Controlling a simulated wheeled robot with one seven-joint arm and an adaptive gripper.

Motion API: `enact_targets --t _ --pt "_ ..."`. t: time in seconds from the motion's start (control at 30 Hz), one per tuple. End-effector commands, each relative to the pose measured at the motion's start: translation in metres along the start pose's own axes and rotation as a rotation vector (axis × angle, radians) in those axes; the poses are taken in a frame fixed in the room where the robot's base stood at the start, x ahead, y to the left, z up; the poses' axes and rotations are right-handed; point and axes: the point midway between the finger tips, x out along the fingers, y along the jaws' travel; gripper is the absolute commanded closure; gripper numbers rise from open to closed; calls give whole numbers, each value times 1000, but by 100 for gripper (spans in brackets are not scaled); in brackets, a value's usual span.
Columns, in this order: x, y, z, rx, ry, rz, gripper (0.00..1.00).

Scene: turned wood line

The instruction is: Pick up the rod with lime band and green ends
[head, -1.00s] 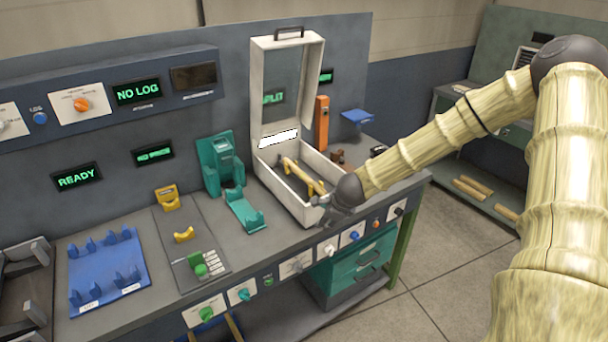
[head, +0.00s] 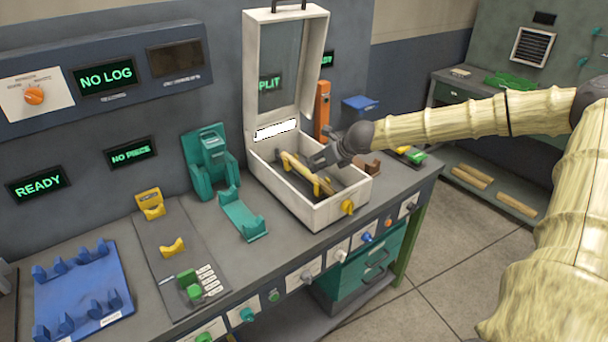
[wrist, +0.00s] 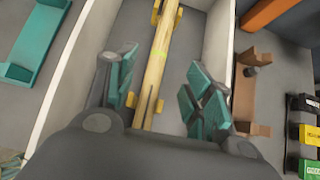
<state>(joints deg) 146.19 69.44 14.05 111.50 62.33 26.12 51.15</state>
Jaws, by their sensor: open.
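A pale wooden rod (head: 299,173) lies on yellow supports inside the open white box, and its lime band (wrist: 157,82) shows in the wrist view. Green ends cannot be made out. My gripper (head: 318,160) is over the box, close to the rod. In the wrist view the teal-padded fingers of my gripper (wrist: 161,90) are open, one on each side of the rod near the band, with gaps between. The near end of the rod is hidden by my gripper.
The white box (head: 290,208) has tall walls and a raised lid (head: 312,95) behind. A teal cradle (head: 241,214) stands left of it. An orange post (head: 322,108) and brown holder (head: 369,168) stand to the right. A blue rack (head: 85,290) is at far left.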

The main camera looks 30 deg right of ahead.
Motion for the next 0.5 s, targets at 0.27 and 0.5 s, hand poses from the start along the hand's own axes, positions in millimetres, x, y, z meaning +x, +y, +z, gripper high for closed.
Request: enact_targets --t 0.27,0.5 --pt "10 -11 -6 10 1 -12 48" --pt "26 -12 -8 10 2 -10 48"
